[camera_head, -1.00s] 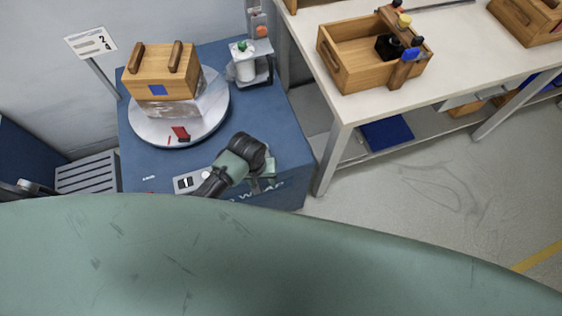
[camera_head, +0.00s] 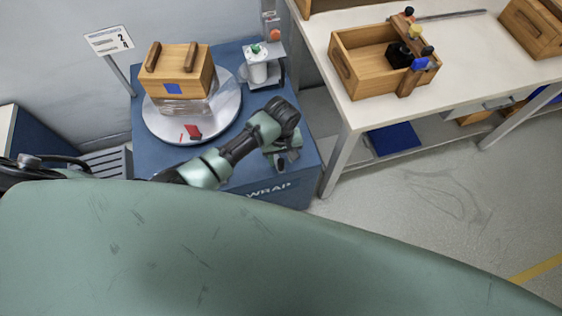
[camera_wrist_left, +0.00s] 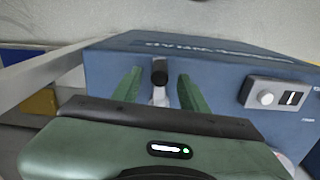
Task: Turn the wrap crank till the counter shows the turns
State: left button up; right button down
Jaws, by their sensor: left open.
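The blue wrap station (camera_head: 300,178) stands at centre left, with a round pale turntable (camera_head: 222,125) on top. A wooden crate (camera_head: 180,68) with clear film around its lower part sits on the turntable. My left gripper (camera_head: 283,160) is at the station's front right corner, pointing down. In the left wrist view, its green fingers are apart, and the crank's black knob (camera_wrist_left: 160,72) shows between them; contact cannot be told. My right gripper is not seen.
A sign card (camera_head: 109,41) with figures stands behind left. A white roll holder (camera_head: 258,70) is at the station's back right. A pale workbench (camera_head: 350,112) at right bears an open wooden crate (camera_head: 345,72) with tools. The floor at right is clear.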

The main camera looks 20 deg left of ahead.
pick_arm(q)
jog(key=shift+f, duration=2)
grip_shut()
